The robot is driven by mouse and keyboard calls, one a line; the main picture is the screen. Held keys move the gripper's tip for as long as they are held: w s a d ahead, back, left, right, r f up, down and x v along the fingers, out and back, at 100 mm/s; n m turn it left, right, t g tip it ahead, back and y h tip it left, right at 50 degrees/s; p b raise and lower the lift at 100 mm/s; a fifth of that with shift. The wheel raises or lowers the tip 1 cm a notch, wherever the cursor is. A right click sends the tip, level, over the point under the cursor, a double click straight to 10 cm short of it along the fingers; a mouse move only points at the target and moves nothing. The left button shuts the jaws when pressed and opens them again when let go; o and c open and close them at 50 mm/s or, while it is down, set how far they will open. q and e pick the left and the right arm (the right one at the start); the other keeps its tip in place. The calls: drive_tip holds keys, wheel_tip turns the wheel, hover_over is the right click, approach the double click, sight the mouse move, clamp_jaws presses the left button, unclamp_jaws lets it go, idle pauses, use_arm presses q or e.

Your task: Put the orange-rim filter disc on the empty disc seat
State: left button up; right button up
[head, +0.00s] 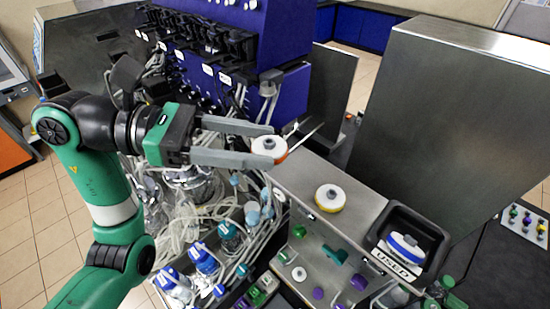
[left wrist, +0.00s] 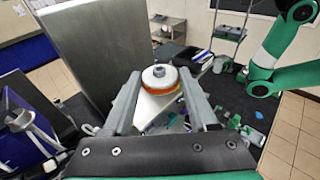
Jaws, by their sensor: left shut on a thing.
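The orange-rim filter disc (head: 268,148), white on top with a grey hub, is between the fingers of my left gripper (head: 276,143). The gripper is shut on it. The disc is at the far left end of the grey metal bench top (head: 297,175); I cannot tell if it touches anything below. In the left wrist view the disc (left wrist: 160,78) lies flat between the two fingertips (left wrist: 160,84), its orange rim showing below the white top. I cannot make out the empty disc seat. My right gripper is not in view.
A yellow-rim disc (head: 330,197) sits on the bench top. A blue-rim disc (head: 404,247) lies in the black tray marked USED (head: 443,232). A blue pump unit (head: 280,50) stands behind my left gripper, a tall metal panel (head: 455,120) at the right. Tubes and bottles (head: 204,260) fill the space below.

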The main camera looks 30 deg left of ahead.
use_arm(q)
drive_tip(key=s+a+r+b, duration=0.1)
drive_tip(key=s+r, duration=0.2)
drive_tip(key=s, duration=0.5)
drive_tip(key=shift+a, duration=0.15)
drive_tip(key=shift+r, duration=0.1)
